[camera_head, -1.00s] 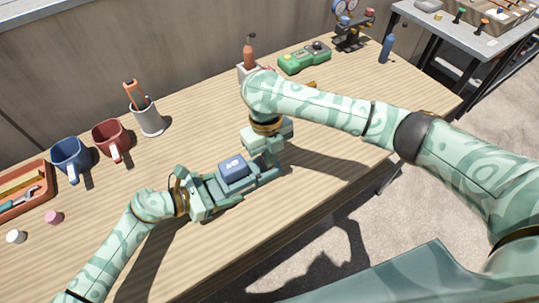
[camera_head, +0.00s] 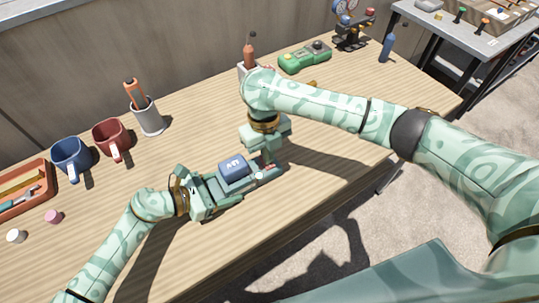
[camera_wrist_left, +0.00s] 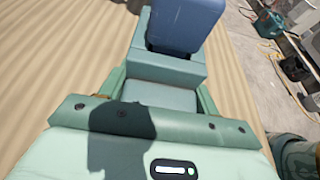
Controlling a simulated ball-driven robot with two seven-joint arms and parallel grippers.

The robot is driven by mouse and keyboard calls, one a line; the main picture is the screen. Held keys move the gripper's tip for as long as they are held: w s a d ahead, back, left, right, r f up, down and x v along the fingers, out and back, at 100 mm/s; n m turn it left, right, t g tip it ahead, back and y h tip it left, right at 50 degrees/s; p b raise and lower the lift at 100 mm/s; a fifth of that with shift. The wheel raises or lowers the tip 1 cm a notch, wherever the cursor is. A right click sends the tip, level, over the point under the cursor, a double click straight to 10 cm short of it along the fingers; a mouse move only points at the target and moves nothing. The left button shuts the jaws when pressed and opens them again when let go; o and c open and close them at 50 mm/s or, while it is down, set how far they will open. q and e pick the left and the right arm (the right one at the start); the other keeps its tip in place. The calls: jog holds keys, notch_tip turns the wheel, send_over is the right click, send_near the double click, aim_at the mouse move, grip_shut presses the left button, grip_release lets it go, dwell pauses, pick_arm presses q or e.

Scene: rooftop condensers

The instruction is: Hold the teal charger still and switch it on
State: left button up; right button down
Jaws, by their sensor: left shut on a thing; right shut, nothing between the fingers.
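The teal charger (camera_head: 249,184) lies on the wooden table with a dark blue battery block (camera_head: 233,168) seated on it. In the left wrist view the charger (camera_wrist_left: 165,68) runs away from my gripper, with the blue block beyond. My left gripper (camera_head: 212,191) is shut on the charger's left end. My right gripper (camera_head: 267,153) is shut and empty, just above and behind the charger's right end. A small pale knob (camera_head: 259,177) and a reddish spot show at that end. The gripper partly hides this end, and I cannot tell whether it touches it or how the switch is set.
A red mug (camera_head: 111,138), a blue mug (camera_head: 70,157), a grey cup (camera_head: 150,121) and an orange tray (camera_head: 46,198) stand at the left. A green device (camera_head: 304,57) lies at the back. The table's front strip is clear.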

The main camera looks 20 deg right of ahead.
jog(key=shift+w+r, duration=0.1)
jog(key=shift+w, duration=0.1)
jog(key=shift+r, duration=0.3)
notch_tip(320, 180, up, 13)
jog(key=s, duration=0.1)
jog(key=shift+s+d+r, duration=0.15)
jog(key=shift+s, duration=0.2)
